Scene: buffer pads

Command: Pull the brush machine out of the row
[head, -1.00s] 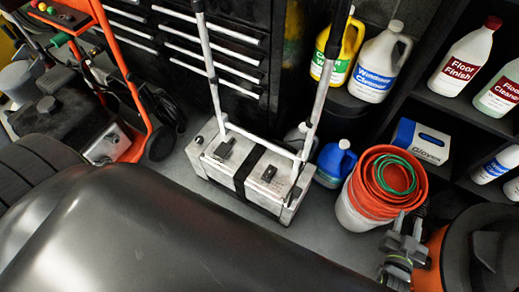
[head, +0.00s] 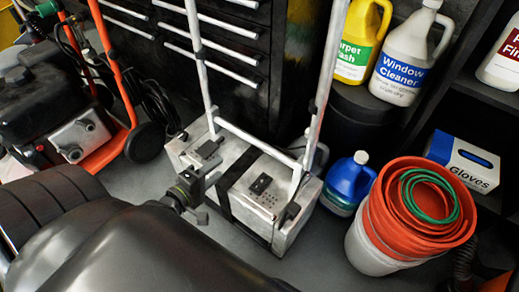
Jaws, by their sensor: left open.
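What looks like the brush machine is a pale grey metal box (head: 262,207) on the floor, with a black band over it. Its white tubular handle (head: 258,143) rises in two uprights joined by a low crossbar and leaves the top of the head view. My left gripper (head: 188,192) is open and empty at the near left side of the box, overlapping its left end in the picture. I cannot tell whether it touches. My right gripper is not in view.
A black drawer cabinet (head: 200,55) stands behind. An orange-framed engine machine (head: 60,115) is at left. At right are a blue jug (head: 347,188), stacked red buckets (head: 415,215), a glove box (head: 462,162) and shelves. Bare floor shows in front of the blue jug.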

